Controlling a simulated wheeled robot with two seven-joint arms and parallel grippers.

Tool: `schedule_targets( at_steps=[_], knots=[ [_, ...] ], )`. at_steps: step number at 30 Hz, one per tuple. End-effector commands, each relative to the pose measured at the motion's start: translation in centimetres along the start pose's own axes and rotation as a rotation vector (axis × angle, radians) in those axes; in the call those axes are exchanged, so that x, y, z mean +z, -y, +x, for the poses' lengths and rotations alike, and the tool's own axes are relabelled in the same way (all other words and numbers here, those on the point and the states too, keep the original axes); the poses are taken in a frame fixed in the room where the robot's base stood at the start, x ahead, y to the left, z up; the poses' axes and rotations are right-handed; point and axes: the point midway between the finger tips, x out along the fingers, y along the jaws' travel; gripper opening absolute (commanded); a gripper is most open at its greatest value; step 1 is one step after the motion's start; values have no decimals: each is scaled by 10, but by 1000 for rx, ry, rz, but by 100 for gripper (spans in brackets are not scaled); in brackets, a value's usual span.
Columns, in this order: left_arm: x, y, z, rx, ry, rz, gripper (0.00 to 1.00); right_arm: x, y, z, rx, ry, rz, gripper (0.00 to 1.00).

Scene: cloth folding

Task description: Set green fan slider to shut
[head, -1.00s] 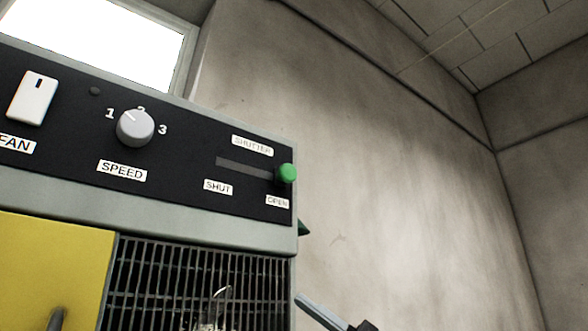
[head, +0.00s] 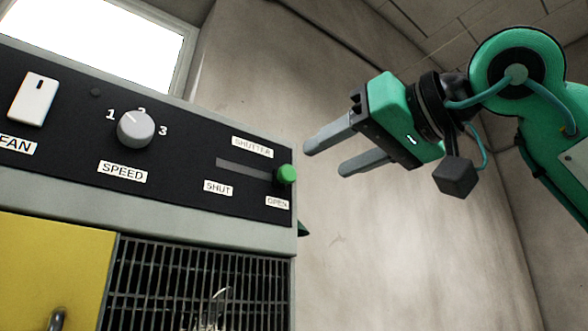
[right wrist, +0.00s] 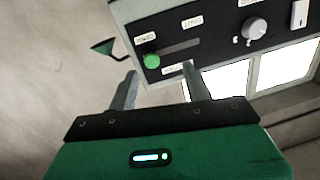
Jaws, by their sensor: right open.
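The green slider knob (head: 287,174) sits at the right end of the shutter slot (head: 240,168), by the OPEN label (head: 277,202). The SHUT label (head: 218,187) is below the slot, to the left. My right gripper (head: 323,158) is open and empty, to the right of the panel and apart from the knob, with its fingers pointing left toward it. In the right wrist view the green knob (right wrist: 152,61) shows beyond and between the two open fingers (right wrist: 158,80). My left gripper is not in view.
The black panel (head: 190,190) also bears a white FAN switch (head: 34,98) and a grey SPEED dial (head: 136,129). Below are a yellow panel (head: 50,265) and a dark grille (head: 190,285).

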Motion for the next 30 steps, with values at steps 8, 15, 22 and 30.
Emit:
schedule_targets(
  at_steps=[8,15,22,30],
  knots=[
    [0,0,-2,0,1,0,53,-24,-3,-26,123,-28,-111,50],
    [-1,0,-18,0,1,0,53,-28,-7,8,121,-25,-111,50],
    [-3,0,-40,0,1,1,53,-30,-12,58,118,-24,-110,50],
    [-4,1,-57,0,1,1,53,-30,-18,98,120,-27,-108,50]
  ],
)
